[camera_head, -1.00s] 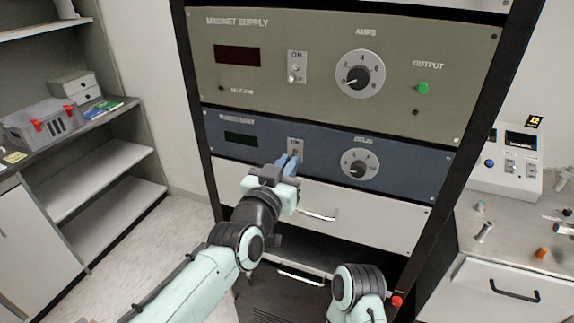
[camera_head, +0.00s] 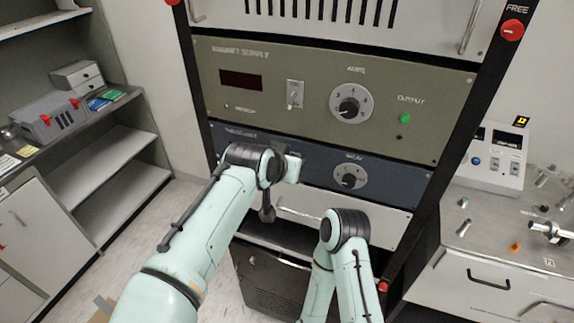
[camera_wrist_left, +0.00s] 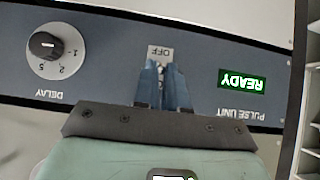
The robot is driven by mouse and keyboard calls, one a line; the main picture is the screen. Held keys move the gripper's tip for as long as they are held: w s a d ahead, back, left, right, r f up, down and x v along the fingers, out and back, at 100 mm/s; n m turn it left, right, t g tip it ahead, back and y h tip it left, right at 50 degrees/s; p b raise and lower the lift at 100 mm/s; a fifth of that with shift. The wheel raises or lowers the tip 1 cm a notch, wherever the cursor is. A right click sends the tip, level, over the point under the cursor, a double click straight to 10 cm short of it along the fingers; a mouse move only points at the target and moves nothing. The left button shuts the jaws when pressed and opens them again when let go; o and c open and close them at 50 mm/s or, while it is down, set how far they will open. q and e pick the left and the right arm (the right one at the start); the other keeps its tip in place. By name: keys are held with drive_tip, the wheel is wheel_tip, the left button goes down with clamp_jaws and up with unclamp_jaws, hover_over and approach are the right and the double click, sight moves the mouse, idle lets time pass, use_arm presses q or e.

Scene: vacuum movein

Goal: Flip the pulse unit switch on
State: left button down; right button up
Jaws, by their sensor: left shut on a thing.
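The pulse unit (camera_head: 400,186) is the blue panel below the olive magnet supply in the head view. In the left wrist view the pulse unit (camera_wrist_left: 95,75) appears upside down, with a lit green READY display (camera_wrist_left: 241,80) and a delay knob (camera_wrist_left: 46,45). The switch plate (camera_wrist_left: 160,52) shows its OFF label just beyond the fingertips. My left gripper (camera_wrist_left: 163,72) has its blue fingers together over the switch, shut on its lever, which they mostly hide. In the head view my own arm covers the switch and gripper. My right gripper is out of view.
The magnet supply (camera_head: 300,105) with its own switch (camera_head: 295,94) and knob sits directly above. A white drawer front (camera_head: 375,215) is below. Shelves (camera_head: 105,180) stand at left, a bench with instruments (camera_head: 495,225) at right. My right forearm is low in front of the rack.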

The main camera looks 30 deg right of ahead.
use_arm(q)
drive_tip(key=shift+w+d+r+g+y, duration=0.1)
drive_tip(key=shift+w+r+g+y, duration=0.1)
drive_tip(key=shift+r+g+y, duration=0.35)
drive_tip(key=shift+f+y, duration=0.1)
drive_tip(key=shift+y, duration=0.25)
drive_tip(key=c, duration=1.2)
unclamp_jaws()
drive_tip(key=shift+g, duration=0.25)
drive_tip(key=v, duration=1.3)
drive_tip(key=shift+s, duration=0.15)
